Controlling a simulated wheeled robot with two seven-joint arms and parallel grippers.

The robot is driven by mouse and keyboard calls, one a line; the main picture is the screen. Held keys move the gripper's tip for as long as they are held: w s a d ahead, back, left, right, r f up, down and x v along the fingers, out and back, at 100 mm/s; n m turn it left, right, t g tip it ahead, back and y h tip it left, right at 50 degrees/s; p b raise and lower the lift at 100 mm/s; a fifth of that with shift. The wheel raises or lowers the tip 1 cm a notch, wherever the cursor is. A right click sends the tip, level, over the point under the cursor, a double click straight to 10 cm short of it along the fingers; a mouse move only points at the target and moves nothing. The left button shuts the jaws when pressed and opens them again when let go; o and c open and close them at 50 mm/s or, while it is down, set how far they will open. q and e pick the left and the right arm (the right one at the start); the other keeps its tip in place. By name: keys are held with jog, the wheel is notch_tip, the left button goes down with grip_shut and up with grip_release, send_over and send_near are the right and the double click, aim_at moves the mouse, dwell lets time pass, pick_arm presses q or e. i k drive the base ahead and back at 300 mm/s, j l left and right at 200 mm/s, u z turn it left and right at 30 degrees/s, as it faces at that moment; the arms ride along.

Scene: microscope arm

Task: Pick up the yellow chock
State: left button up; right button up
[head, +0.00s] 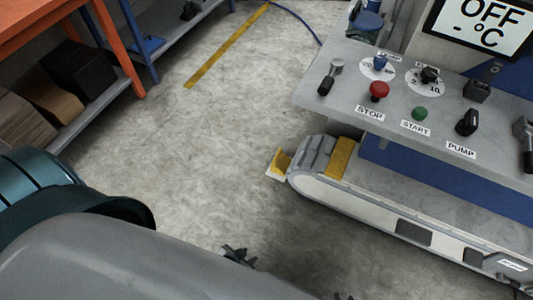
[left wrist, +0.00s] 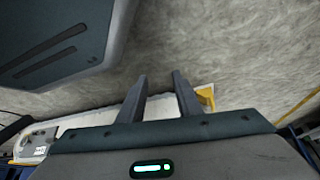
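The yellow chock (head: 281,160) sits on the floor, on or against a small white piece, at the left rounded end of a long grey machine base. In the left wrist view the chock (left wrist: 206,95) shows partly behind and right of the right finger. My left gripper (left wrist: 158,80) is open, with nothing between its fingers, and is apart from the chock. In the head view my grey arm hides most of it; a dark jagged part (head: 238,255) shows beyond the arm. A tiny dark tip at the bottom edge may be my right gripper; its state does not show.
A control panel (head: 400,85) with knobs and a red stop button overhangs the machine base (head: 370,205). An orange bench (head: 40,22) and a shelf with boxes (head: 50,95) stand at the left. The concrete floor between is clear, with a yellow stripe (head: 225,48).

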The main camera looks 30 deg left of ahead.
aim_at(281, 162)
jog(key=j, duration=0.65)
jog(key=i+j, duration=0.1)
jog(key=j, duration=0.55)
